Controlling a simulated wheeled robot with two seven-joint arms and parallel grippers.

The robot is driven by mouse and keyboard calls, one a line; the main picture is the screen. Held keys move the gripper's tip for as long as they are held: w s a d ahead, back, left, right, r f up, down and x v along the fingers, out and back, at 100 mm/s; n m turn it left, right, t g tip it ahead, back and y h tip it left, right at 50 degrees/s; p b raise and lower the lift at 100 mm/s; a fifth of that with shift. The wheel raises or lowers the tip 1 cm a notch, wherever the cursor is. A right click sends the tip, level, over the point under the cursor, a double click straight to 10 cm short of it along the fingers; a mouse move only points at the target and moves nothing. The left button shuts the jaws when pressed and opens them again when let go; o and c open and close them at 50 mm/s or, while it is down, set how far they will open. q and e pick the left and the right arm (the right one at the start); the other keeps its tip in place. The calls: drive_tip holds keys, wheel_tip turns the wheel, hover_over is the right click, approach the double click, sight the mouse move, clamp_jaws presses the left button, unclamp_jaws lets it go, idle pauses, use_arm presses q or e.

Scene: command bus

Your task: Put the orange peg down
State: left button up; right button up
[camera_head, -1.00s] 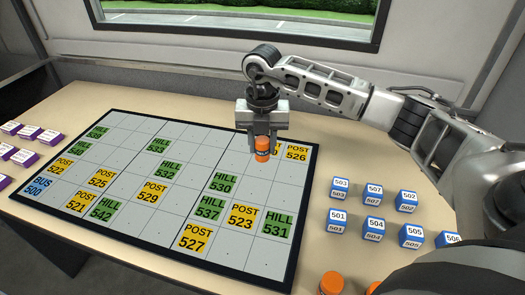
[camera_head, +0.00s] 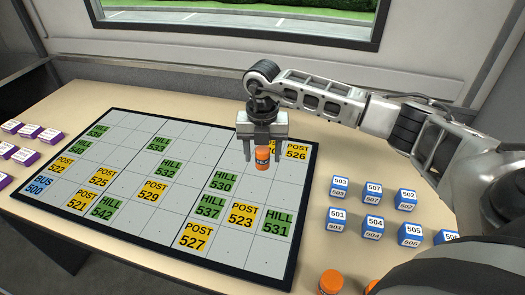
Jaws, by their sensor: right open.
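The orange peg (camera_head: 262,159) stands upright on the grid board (camera_head: 192,176), in its right part, left of the POST 526 square. My right gripper (camera_head: 261,153) is open, with its two fingers pointing down around the peg and a gap showing beside it. The peg's exact square is partly hidden by the gripper. My left gripper is not in view.
Blue cubes (camera_head: 373,227) with numbers stand on the table right of the board. Purple blocks (camera_head: 28,131) lie at the left edge. More orange pegs (camera_head: 330,282) stand at the front right. A window is behind the table.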

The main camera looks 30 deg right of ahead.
sight(262, 149)
wheel_tip(262, 149, up, 12)
drive_tip(key=shift+r+b, duration=0.15)
drive_tip(key=shift+b, duration=0.3)
idle(0.4)
